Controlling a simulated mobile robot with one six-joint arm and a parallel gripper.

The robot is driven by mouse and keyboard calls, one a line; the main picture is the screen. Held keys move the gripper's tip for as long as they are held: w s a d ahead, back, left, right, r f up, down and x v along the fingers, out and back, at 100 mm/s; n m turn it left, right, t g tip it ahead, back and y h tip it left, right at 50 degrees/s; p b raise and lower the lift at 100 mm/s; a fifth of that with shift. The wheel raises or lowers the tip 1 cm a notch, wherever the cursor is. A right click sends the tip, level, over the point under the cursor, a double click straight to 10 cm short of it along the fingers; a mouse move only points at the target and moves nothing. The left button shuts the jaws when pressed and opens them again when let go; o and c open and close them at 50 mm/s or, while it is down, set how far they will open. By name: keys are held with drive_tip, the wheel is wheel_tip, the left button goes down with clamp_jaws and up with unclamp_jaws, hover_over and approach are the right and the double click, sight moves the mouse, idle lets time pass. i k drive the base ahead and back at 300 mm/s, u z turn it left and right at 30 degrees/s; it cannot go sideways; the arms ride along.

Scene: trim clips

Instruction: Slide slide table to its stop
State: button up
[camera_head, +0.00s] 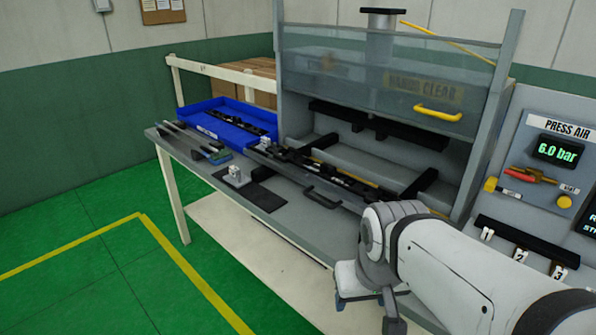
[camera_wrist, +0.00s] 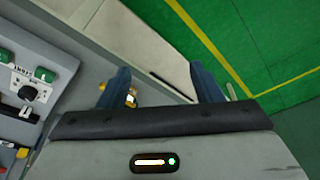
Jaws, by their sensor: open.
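The slide table (camera_head: 296,176) is a long dark plate with a black bar handle (camera_head: 322,198) on its front side. It lies at the front of the press on the grey bench, and dark trim parts lie along it. My gripper (camera_head: 365,308) is in front of the bench's front edge, to the right of and nearer than the handle, and apart from it. In the wrist view, my gripper (camera_wrist: 162,84) shows two blue-grey fingers spread wide with nothing between them. The slide table's right end is partly hidden behind my arm.
A clear guard with a yellow handle (camera_head: 438,113) covers the press's upper front. A blue tray (camera_head: 228,134) and a small metal block (camera_head: 236,176) are on the bench. A press air panel (camera_head: 556,150) stands at right. Green floor is free in front.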

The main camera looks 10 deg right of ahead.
sight(278, 163)
drive_tip(key=z, duration=2.15)
drive_tip(key=k, duration=1.2)
drive_tip(key=u, duration=1.05)
drive_tip(key=i, duration=1)
drive_tip(key=u, duration=0.1)
